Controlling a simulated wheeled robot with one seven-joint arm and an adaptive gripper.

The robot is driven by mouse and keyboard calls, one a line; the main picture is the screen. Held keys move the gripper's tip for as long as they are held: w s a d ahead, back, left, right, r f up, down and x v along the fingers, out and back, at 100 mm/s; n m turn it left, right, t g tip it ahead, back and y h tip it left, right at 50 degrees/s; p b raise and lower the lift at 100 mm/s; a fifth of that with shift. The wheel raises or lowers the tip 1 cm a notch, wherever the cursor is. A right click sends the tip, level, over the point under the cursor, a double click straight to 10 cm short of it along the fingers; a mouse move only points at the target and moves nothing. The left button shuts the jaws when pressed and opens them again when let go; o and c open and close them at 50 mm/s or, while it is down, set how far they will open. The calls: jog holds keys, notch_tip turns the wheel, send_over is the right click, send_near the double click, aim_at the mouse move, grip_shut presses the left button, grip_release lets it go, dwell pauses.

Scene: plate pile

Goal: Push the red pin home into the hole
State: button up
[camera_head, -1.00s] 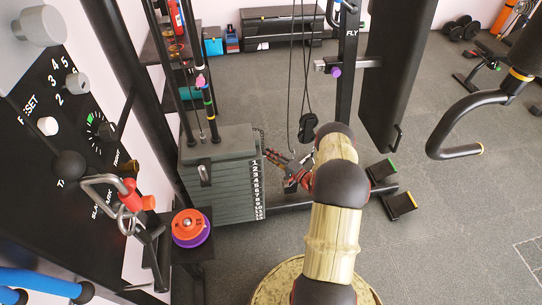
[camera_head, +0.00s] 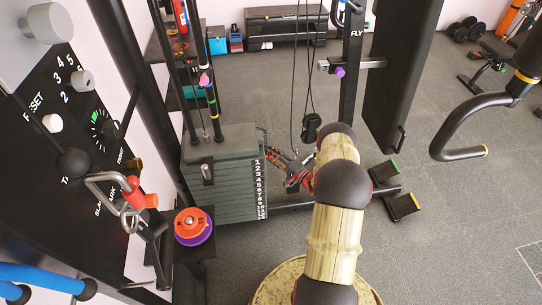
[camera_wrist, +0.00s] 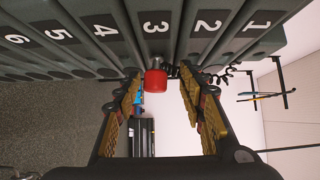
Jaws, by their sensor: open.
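The weight stack (camera_head: 225,187) is a pile of dark grey plates with white numbers down its right side. In the wrist view the red pin (camera_wrist: 155,83) stands out from the plate marked 3 (camera_wrist: 155,28), with its red knob toward me and a short grey metal part between knob and plate. My gripper (camera_wrist: 160,76) is open, its yellow-padded fingers to the left and right of the knob with gaps on both sides. In the head view my gripper (camera_head: 273,155) is beside the stack's numbered side; the pin cannot be made out there.
A black coiled cord (camera_wrist: 215,77) hangs near the right finger. An orange and purple disc pile (camera_head: 192,227) sits on a small stand in front of the stack. A black machine post (camera_head: 350,90) rises behind my arm.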

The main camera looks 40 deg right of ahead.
jog(key=s+d, duration=0.1)
jog(key=s, duration=1)
jog(key=shift+s+d, duration=0.3)
jog(key=shift+s, duration=0.1)
